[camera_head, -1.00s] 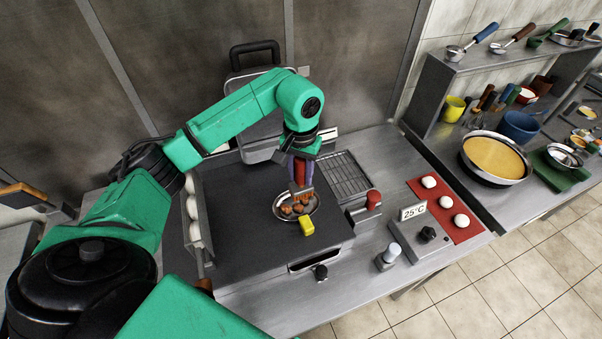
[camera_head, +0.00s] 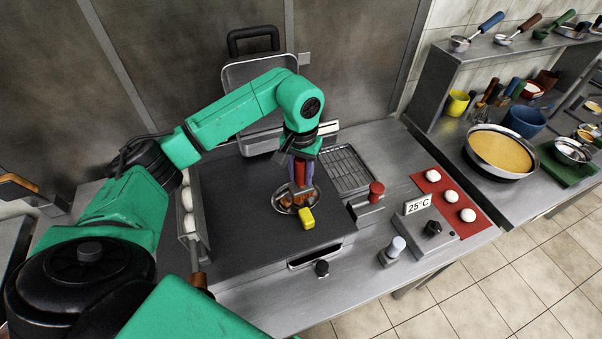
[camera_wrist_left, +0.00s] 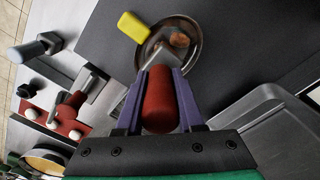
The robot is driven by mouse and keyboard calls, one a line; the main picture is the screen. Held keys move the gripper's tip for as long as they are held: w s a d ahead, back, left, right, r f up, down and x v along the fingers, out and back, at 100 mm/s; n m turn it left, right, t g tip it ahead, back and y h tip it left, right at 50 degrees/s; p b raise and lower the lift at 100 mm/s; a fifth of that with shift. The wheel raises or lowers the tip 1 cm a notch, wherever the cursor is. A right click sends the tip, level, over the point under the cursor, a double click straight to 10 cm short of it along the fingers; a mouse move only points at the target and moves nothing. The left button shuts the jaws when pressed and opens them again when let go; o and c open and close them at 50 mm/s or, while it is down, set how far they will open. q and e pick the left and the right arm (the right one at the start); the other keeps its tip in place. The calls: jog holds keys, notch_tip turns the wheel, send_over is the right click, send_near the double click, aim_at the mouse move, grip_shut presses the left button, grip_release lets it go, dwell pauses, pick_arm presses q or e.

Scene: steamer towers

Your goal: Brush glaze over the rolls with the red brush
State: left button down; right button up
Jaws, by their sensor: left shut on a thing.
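My left gripper (camera_head: 300,172) is shut on the red brush (camera_wrist_left: 158,102); its red handle stands between the purple fingers in the left wrist view. Whether the bristles touch a roll, I cannot tell. The dish has a yellow handle (camera_head: 306,218) and sits on the dark flat plate (camera_head: 250,225). My right gripper is not in view.
White balls lie on a red mat (camera_head: 478,229) at the right and in a rack (camera_head: 199,228) at the left. A yellow-filled pan (camera_head: 498,152) is farther right.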

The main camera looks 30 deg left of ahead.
pick_arm(q)
jog(key=shift+f+b, duration=0.45)
jog(key=shift+f, duration=0.1)
jog(key=shift+s+a+r, duration=0.2)
jog(key=shift+s+a, duration=0.7)
jog(key=shift+s, duration=0.1)
jog(key=shift+w+d, duration=0.1)
jog(key=shift+w+d+f+b, duration=0.15)
jog(key=shift+w+d+b, duration=0.2)
jog(key=shift+w+d, duration=0.55)
jog(key=shift+a, duration=0.1)
